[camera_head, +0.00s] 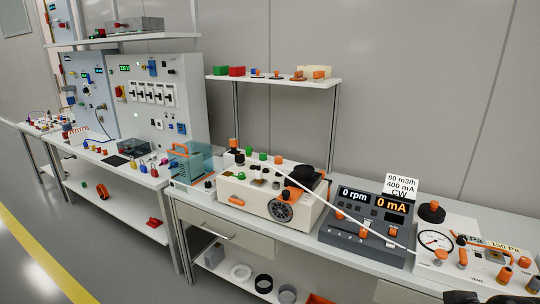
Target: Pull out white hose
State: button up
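A thin white hose (345,212) runs in a nearly straight diagonal line. Its upper left end is by the white pump-like unit (240,192) with a round black fan wheel on its front. It passes in front of the grey display box (365,222) that reads 0 rpm and 0 mA. Its lower right end meets the white gauge box (450,262) at the right. My gripper (490,297) seems to be the dark shape cut off at the bottom right edge. Its fingers cannot be made out, and no contact with the hose shows.
The bench carries a teal transparent box (190,161) and several small coloured parts. A raised shelf (275,80) holds small blocks. Tall panels with switches (155,92) stand at the left. Rings lie on the lower shelf. The floor at the left is clear.

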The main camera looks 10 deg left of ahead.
aim_at(258, 171)
jog(key=i+j+z, duration=0.1)
jog(key=i+j, duration=0.3)
jog(key=i+j+z, duration=0.15)
jog(key=i+j, duration=0.3)
jog(key=i+j+z, duration=0.1)
jog(key=i+j, duration=0.25)
jog(key=j, duration=0.15)
jog(key=i+j+z, duration=0.1)
jog(key=i+j, duration=0.3)
jog(key=j, duration=0.1)
